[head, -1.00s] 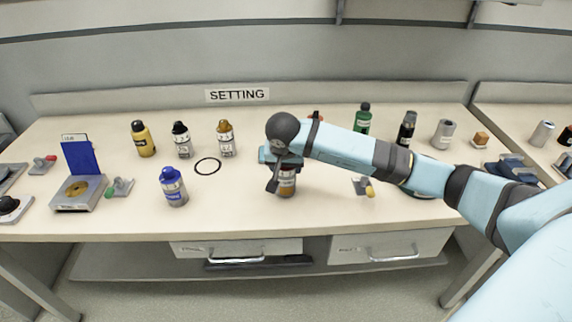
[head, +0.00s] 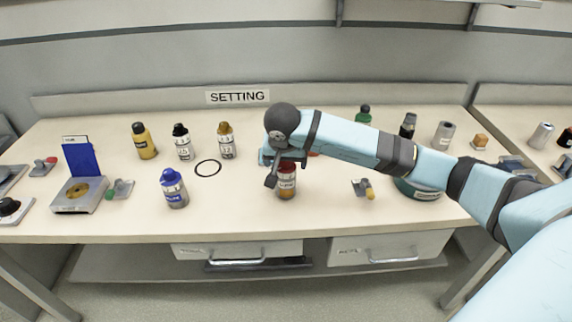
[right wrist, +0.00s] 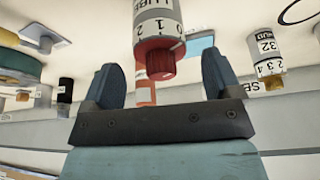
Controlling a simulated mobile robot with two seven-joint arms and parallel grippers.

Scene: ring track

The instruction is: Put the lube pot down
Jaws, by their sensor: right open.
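The lube pot (head: 286,188), a small bottle with a red cap and a white band, stands upright on the bench in the head view. In the right wrist view the pot (right wrist: 157,28) shows its LUBE label and red cap. My right gripper (head: 284,166) is just above the pot. In the right wrist view its two fingers (right wrist: 163,78) are spread apart, with the red cap in the gap near the fingertips and clear space on both sides. One finger is partly hidden in the head view. My left gripper is out of view.
A yellow-handled clamp (head: 364,188) and a teal round container (head: 420,191) are to the right. Several bottles stand behind. The bench front edge is close.

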